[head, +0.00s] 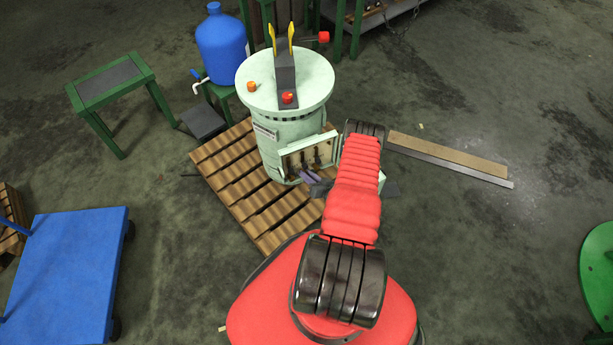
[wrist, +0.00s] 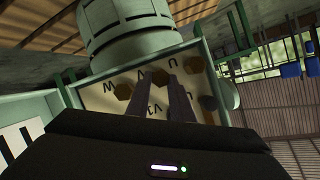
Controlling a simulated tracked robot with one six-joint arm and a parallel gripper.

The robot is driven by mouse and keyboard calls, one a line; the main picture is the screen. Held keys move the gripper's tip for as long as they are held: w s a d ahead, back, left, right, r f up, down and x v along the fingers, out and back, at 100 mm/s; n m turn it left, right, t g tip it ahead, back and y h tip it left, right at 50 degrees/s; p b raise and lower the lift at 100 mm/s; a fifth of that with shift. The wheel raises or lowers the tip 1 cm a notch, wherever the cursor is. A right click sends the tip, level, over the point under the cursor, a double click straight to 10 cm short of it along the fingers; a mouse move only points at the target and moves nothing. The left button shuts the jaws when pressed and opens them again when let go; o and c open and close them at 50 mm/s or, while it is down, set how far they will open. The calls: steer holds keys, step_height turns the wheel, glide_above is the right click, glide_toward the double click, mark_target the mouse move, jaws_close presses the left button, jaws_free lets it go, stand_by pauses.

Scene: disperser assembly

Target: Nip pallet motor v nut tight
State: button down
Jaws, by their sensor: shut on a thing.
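The pale green motor (head: 285,135) stands upright on a wooden pallet (head: 225,170). Its open terminal box (head: 297,157) faces my arm. In the wrist view the terminal board (wrist: 98,98) carries letters including W, V and U, with several hex nuts. My gripper (wrist: 163,80) reaches up to the board, its two dark fingers close together. It is shut on the middle upper nut, the V nut (wrist: 160,76), which shows at the fingertips. The fingers hide part of the board. In the head view my gripper (head: 310,177) is at the box's front, partly dark against it.
A blue jug (head: 222,48) stands on a green stand behind the motor. A green table (head: 110,80) is at the upper left, a blue cart (head: 65,270) at the lower left. Planks (head: 450,155) lie right of the motor. Floor at the right is mostly clear.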

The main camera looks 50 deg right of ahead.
steer(key=m+t+y, duration=0.1)
steer(key=m, duration=0.1)
steer(key=m+t, duration=0.1)
steer(key=m, duration=0.1)
steer(key=f+m+t+y, duration=0.1)
steer(key=m, duration=0.2)
steer(key=shift+s+d+y, duration=0.15)
steer(key=shift+d+y, duration=0.15)
steer(key=shift+d, duration=0.05)
stand_by(0.4)
steer(key=c, duration=1.6)
jaws_free()
steer(key=shift+o, duration=0.2)
steer(key=shift+s, duration=0.1)
steer(key=s+r, duration=0.1)
steer(key=s, duration=1.2)
steer(key=shift+s+r, duration=0.2)
steer(key=shift+s, duration=0.05)
